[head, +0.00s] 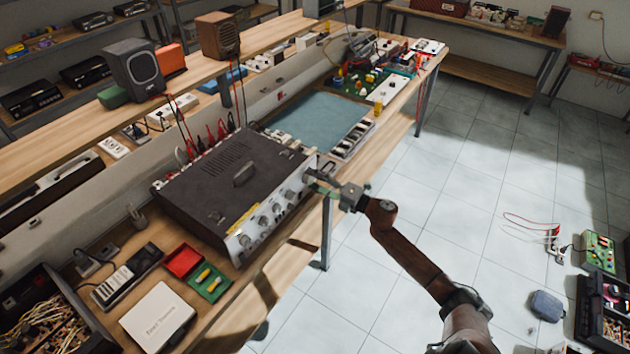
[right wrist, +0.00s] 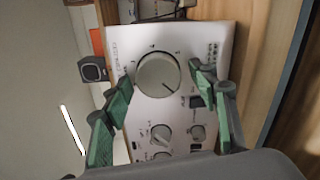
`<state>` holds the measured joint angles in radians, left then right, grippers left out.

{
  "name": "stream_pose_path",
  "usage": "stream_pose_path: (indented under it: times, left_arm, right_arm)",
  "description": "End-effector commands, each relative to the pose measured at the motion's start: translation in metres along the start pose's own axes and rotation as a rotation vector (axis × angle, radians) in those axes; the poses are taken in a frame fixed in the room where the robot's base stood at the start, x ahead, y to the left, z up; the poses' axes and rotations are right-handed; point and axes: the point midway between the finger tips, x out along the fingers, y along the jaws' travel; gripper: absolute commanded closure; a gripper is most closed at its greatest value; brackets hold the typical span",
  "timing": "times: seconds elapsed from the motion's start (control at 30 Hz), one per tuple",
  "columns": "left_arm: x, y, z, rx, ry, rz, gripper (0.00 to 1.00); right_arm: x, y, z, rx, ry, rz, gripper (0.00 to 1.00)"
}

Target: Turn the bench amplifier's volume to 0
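The bench amplifier (head: 222,188) is a dark box with a pale front panel of knobs, standing on the wooden workbench. My right gripper (head: 318,181) is at the far end of that panel and partly hides it. In the right wrist view a large grey volume knob (right wrist: 157,74) sits on the panel, with a dark pointer line towards its lower right and scale numbers around it. My right gripper's green fingers (right wrist: 161,76) are open, one on each side of the knob; I cannot tell whether they touch it. My left gripper is not in view.
Smaller knobs (right wrist: 161,134) lie below the large one in the wrist view. Red and green trays (head: 208,282) and a white box (head: 157,317) are on the near bench. A blue mat (head: 318,125) lies beyond the amplifier.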

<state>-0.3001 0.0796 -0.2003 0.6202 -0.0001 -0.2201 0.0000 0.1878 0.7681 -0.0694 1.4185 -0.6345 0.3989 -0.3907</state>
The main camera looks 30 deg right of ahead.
Motion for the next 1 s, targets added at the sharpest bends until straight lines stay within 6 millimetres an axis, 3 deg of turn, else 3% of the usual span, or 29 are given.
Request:
stream_pose_path:
  times: [0.37, 0.8, 1.0]
  left_arm:
    - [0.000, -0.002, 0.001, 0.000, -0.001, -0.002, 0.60]
    - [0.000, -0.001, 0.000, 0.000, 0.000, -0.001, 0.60]
    - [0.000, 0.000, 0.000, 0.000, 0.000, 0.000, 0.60]
  right_arm:
    - [-0.007, 0.000, 0.000, 0.001, 0.000, 0.000, 0.44]
    - [-0.090, -0.001, 0.000, 0.002, 0.000, -0.001, 0.44]
    - [-0.114, 0.000, 0.000, 0.001, 0.000, 0.000, 0.44]
